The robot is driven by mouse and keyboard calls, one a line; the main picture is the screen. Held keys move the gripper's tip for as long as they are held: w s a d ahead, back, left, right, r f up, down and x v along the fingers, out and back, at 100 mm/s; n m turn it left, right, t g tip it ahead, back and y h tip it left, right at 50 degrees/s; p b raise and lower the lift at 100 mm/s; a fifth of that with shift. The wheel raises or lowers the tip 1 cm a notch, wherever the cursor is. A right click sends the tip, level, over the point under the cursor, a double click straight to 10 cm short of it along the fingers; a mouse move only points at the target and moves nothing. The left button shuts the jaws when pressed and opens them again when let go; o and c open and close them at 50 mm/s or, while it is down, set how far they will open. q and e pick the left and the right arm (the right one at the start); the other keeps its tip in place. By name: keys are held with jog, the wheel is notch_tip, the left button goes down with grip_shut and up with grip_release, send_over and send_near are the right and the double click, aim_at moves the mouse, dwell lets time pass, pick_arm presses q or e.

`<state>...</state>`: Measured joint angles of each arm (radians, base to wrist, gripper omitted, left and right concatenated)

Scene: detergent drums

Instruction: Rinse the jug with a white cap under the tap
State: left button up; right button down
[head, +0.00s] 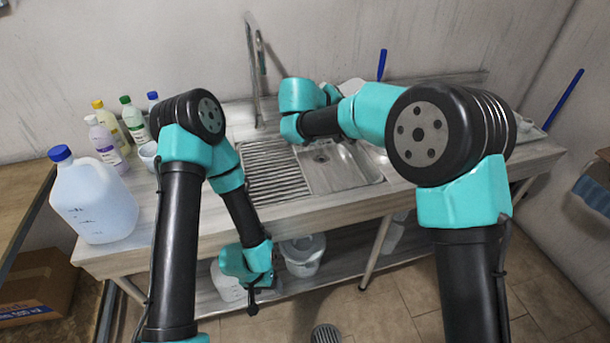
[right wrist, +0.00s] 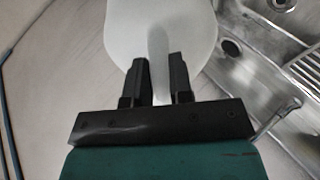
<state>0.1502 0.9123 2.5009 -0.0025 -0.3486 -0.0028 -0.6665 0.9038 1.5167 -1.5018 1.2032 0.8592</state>
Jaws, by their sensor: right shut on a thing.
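A pale, translucent white jug (right wrist: 185,35) fills the top of the right wrist view. My right gripper (right wrist: 160,68) is shut on its handle, which shows between the two dark fingers. The jug's cap is not visible. In the head view a small white patch (head: 352,86) shows behind my right arm, perhaps this jug; my right gripper is hidden there. The tap (head: 254,65) rises behind the steel sink (head: 345,178) with its ribbed drainboard. My left gripper (head: 252,298) hangs low in front of the counter; its fingers are too small to read.
A large blue-capped jug (head: 95,205) stands at the counter's left end. Several small bottles (head: 105,140) and a white cup (head: 148,154) are behind it. A bucket (head: 302,255) sits on the lower shelf. A cardboard box (head: 38,290) is at lower left.

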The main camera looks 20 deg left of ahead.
jog(key=m+g+y, duration=0.1)
jog(key=g+y, duration=0.2)
jog(key=shift+y, duration=0.7)
dwell(0.3)
jog(key=shift+m+g+y, duration=0.6)
jog(key=shift+g+y, duration=0.9)
jog(key=shift+y, duration=0.6)
